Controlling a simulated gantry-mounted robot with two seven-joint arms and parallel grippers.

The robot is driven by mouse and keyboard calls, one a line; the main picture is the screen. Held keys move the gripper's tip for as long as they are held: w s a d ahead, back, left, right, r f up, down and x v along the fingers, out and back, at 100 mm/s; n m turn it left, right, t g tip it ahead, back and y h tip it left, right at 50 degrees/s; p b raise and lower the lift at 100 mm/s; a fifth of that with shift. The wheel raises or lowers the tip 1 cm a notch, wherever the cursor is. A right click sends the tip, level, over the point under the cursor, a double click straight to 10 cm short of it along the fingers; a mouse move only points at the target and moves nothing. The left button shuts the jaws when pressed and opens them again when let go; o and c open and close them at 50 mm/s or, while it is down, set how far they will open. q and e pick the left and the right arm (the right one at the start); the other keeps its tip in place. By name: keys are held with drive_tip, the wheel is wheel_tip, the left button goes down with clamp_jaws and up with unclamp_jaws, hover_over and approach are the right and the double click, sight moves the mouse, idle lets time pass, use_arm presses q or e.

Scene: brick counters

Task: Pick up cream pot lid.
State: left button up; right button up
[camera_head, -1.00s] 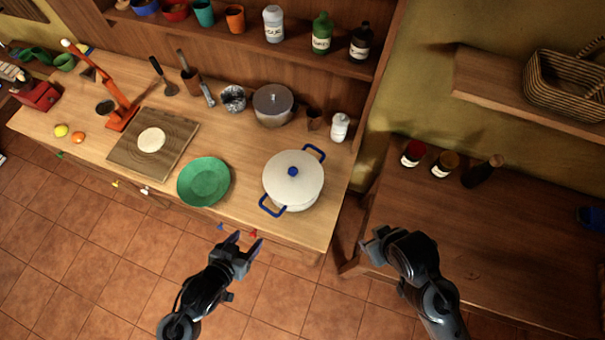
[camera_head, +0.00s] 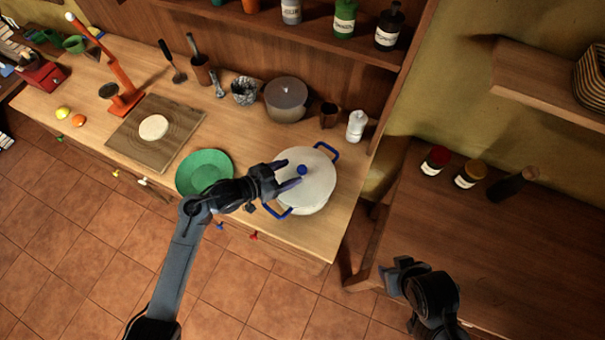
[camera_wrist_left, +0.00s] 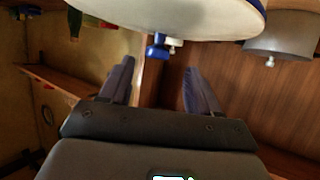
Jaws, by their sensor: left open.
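The cream pot lid (camera_head: 318,182) sits on the cream pot (camera_head: 310,208), with a blue knob (camera_head: 302,170) on top. The pot has blue side handles and stands at the right end of the wooden counter. My left gripper (camera_head: 291,174) is open over the lid, its fingertips just left of the knob. In the left wrist view the lid (camera_wrist_left: 190,18) spans the top, and the knob (camera_wrist_left: 158,46) lies ahead of the gap between the open fingers (camera_wrist_left: 158,70). My right gripper (camera_head: 391,276) is low at the right, away from the pot; its jaw opening is unclear.
A green plate (camera_head: 205,172) lies left of the pot, partly beside my left arm. A grey pot (camera_head: 286,100), brown cup (camera_head: 329,115) and white shaker (camera_head: 356,126) stand behind. A dough board (camera_head: 130,150) is farther left. A shelf of bottles runs above.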

sight(302, 168)
use_arm(q)
drive_tip(key=shift+s+p+x, duration=0.2)
drive_tip(key=shift+p+x, duration=0.1)
drive_tip(key=shift+x, duration=2.55)
drive_tip(key=shift+d+f, duration=0.1)
drive_tip(key=shift+f, duration=0.05)
drive_tip(key=shift+c, duration=0.2)
drive_tip(key=c, duration=1)
clamp_jaws()
drive_tip(key=shift+r, duration=0.2)
